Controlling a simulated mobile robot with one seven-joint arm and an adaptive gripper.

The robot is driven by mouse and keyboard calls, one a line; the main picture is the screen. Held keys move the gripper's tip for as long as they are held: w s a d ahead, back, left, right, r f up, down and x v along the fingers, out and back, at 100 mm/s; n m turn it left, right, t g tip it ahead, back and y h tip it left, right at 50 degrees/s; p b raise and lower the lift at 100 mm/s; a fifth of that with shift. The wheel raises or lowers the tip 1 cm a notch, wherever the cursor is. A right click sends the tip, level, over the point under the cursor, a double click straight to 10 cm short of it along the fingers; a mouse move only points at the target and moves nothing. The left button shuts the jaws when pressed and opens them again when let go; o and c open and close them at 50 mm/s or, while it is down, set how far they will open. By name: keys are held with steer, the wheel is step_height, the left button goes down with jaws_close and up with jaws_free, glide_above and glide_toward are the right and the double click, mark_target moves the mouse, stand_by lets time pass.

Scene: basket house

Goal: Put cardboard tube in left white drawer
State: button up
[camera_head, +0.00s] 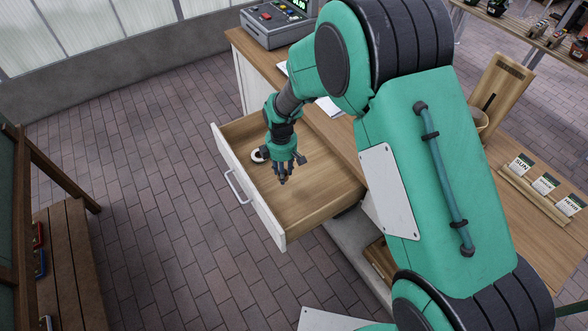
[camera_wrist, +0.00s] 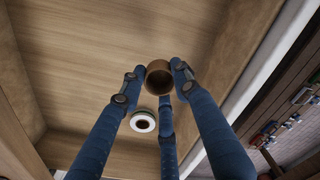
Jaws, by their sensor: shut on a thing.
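My gripper (camera_head: 283,176) is over the open white-fronted drawer (camera_head: 262,199), with its blue fingers pointing down into it. In the wrist view my gripper (camera_wrist: 156,88) is shut on the cardboard tube (camera_wrist: 157,68), a short brown hollow piece seen end-on between the fingertips. In the head view the fingers hide the tube, or it is too small to make out. I cannot tell whether the tube touches the drawer's wooden bottom. The drawer's bottom and walls also show in the wrist view (camera_wrist: 75,60).
A white round object with a dark centre (camera_head: 259,156) lies in the drawer beside my gripper, and shows in the wrist view (camera_wrist: 143,121). The wooden counter (camera_head: 254,62) carries a grey cash register (camera_head: 278,20). A seed packet rack (camera_head: 541,190) stands at right. The drawer's front half is clear.

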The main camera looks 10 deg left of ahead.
steer(key=b, duration=0.1)
glide_above(284, 192)
steer(key=shift+f, duration=3.1)
steer(key=shift+f+b, duration=0.65)
steer(key=shift+f, duration=1.25)
steer(key=shift+f, duration=0.1)
steer(key=o, duration=0.7)
steer(key=shift+o, duration=0.2)
step_height(284, 192, up, 12)
steer(key=p, duration=0.2)
steer(key=shift+p, duration=0.4)
